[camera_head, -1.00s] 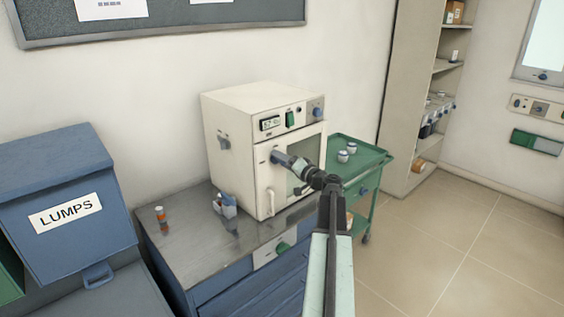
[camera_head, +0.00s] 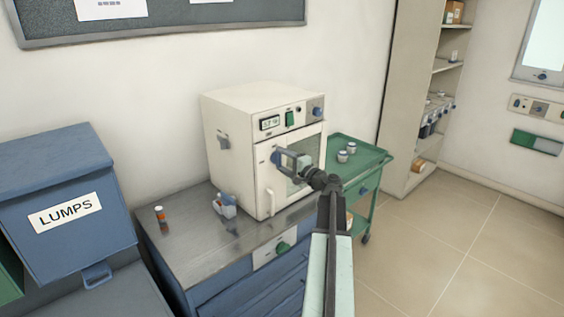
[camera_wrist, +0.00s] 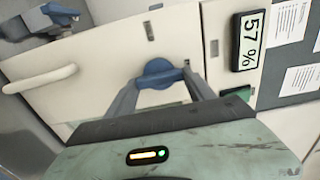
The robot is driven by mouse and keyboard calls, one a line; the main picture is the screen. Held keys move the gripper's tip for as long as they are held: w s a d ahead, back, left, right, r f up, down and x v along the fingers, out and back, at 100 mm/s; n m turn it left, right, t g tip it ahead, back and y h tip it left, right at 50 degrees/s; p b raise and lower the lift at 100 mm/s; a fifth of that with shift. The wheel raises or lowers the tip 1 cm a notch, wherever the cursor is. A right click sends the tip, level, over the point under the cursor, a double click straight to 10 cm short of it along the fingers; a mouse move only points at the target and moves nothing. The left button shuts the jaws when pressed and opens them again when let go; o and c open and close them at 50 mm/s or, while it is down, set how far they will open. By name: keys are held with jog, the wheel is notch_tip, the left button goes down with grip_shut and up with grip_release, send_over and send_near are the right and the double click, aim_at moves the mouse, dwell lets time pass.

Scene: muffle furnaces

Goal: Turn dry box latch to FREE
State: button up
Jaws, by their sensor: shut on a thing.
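The dry box (camera_head: 240,165) is a cream cabinet with a window door, standing on a steel-topped bench. Its latch (camera_wrist: 158,70) is a round blue knob with a bar on the door, seen between my fingertips in the wrist view. My gripper (camera_head: 281,159) is shut on the latch, one finger on each side. The wrist view is rolled against the box, and the gripper (camera_wrist: 158,80) shows from behind. The latch's markings are too small to read, so I cannot tell its setting.
A white door handle (camera_wrist: 40,80) is near the latch. The display (camera_wrist: 248,40) reads 57 %. A green trolley (camera_head: 358,155) with small jars stands right of the box. A blue LUMPS bin (camera_head: 60,190) is at left. The floor at right is clear.

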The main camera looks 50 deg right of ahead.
dwell(0.4)
jog(key=o, duration=1.4)
jog(key=s, duration=0.7)
jog(key=shift+s+a, duration=0.25)
jog(key=shift+s, duration=0.15)
